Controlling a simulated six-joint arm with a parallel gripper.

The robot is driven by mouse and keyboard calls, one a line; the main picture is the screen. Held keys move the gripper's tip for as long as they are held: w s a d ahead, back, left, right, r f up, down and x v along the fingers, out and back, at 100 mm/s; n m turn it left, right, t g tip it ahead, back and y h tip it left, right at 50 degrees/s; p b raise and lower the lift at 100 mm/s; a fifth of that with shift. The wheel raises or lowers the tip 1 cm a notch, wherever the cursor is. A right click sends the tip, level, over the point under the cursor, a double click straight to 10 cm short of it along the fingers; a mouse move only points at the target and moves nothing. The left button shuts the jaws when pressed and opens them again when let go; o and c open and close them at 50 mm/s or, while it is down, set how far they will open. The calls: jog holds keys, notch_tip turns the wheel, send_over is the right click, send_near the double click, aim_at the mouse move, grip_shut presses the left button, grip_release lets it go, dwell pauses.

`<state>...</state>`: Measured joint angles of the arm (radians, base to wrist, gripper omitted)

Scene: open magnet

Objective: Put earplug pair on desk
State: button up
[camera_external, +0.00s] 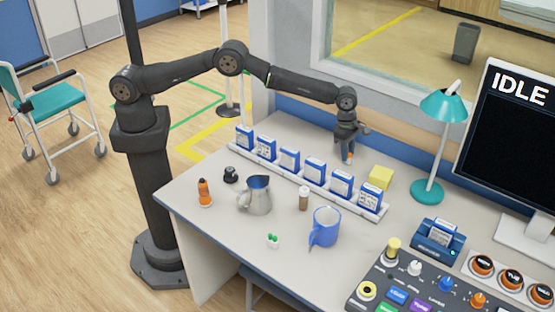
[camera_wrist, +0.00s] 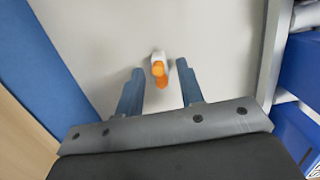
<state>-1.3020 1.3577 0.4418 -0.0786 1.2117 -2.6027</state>
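A small orange and white earplug pair (camera_wrist: 159,70) shows in the wrist view, between and just beyond the tips of my gripper (camera_wrist: 160,82). The two blue-grey fingers stand apart, with a visible gap on the left side of the earplugs. In the external view my gripper (camera_external: 347,150) points down over the back of the desk (camera_external: 235,280), behind the card row, with a bit of orange at its tip. Whether the earplugs touch the desk is unclear. A second small pair, green and white (camera_external: 273,241), lies on the front part of the desk.
A rack of blue-and-white cards (camera_external: 315,170) runs across the desk in front of my gripper. A yellow block (camera_external: 380,178) and teal lamp (camera_external: 428,190) stand to the right.

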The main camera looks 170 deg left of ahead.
aim_at(349, 153)
notch_tip(349, 153, up, 11)
jog(key=s+d, duration=0.1)
jog(key=shift+s+d+r, duration=0.15)
dwell(0.3)
jog(key=f, duration=0.4)
jog(key=w+a+f, duration=0.1)
jog(key=f, duration=0.6)
jog(key=shift+w+a+f, duration=0.15)
jog(key=shift+a+f, duration=0.05)
jog(key=shift+f, duration=0.15)
jog(key=shift+r, duration=1.75)
